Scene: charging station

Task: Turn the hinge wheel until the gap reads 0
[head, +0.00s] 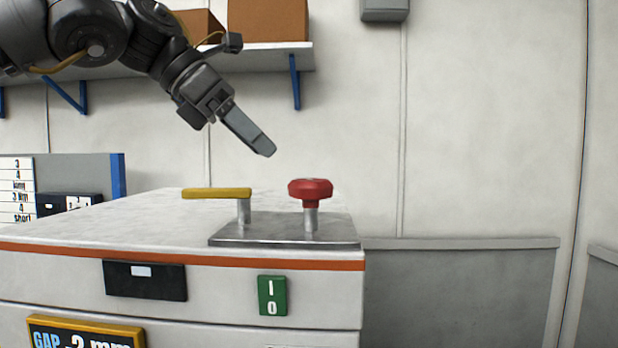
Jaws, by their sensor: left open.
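A red round knob (310,189) stands on a short metal post at the right of a metal plate (285,236) on top of the white cabinet. A yellow bar handle (216,193) sits on a second post to its left. I cannot tell which of them is the hinge wheel. The gap sign (84,336), black with a yellow frame, is cut off by the bottom edge; it appears to read -2 mm. My left gripper (264,147) is open and empty, above and left of the red knob, touching nothing. My right gripper is not in view.
The white cabinet (120,220) has an orange front edge, a black panel (145,280) and a green I/O plate (272,295). A shelf (270,58) with brown boxes (268,20) is on the wall behind my left arm. Right of the cabinet is free.

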